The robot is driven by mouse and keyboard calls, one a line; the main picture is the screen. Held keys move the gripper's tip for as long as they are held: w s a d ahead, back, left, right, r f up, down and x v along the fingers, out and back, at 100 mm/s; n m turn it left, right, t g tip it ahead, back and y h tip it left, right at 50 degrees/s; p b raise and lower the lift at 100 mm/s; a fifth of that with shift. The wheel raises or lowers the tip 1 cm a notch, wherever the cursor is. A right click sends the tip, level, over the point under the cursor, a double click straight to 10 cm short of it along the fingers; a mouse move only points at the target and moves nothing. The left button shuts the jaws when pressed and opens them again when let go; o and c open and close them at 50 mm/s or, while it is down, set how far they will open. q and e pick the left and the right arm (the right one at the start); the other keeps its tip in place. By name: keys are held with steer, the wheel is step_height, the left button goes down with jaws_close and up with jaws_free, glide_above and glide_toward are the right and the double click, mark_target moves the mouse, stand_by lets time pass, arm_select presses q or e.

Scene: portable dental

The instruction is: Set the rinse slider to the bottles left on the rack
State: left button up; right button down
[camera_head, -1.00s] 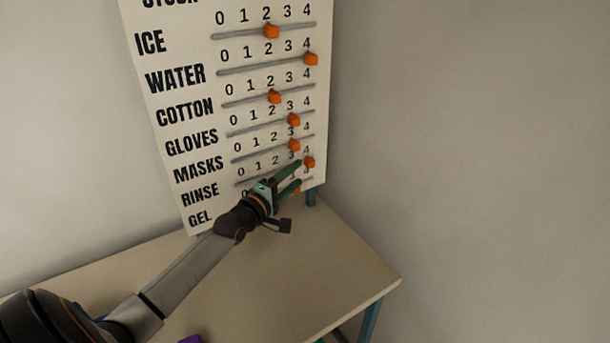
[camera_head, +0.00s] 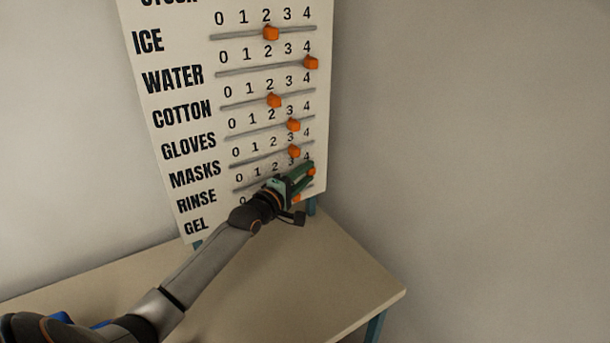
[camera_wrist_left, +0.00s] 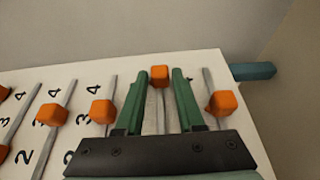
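The white stock board (camera_head: 180,45) stands upright at the back of the table, with rows of orange knobs on grey tracks. The rinse knob (camera_head: 311,171) is at the right end of its row, by the 4. In the wrist view the rinse knob (camera_wrist_left: 159,76) sits between the fingertips of my left gripper (camera_wrist_left: 160,72), with a small gap on each side. That gripper (camera_head: 308,171) is open and reaches over the lower right of the board, hiding part of the rinse track. My right gripper is not in view. No rack or bottles show.
The gel knob (camera_wrist_left: 222,103) is close beside one finger, and the masks knob (camera_wrist_left: 102,111) is on the other side. The beige table (camera_head: 300,270) below is mostly clear. A plain wall stands behind and to the right.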

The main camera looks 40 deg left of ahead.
arm_select(q)
jaws_close()
stand_by(1.0)
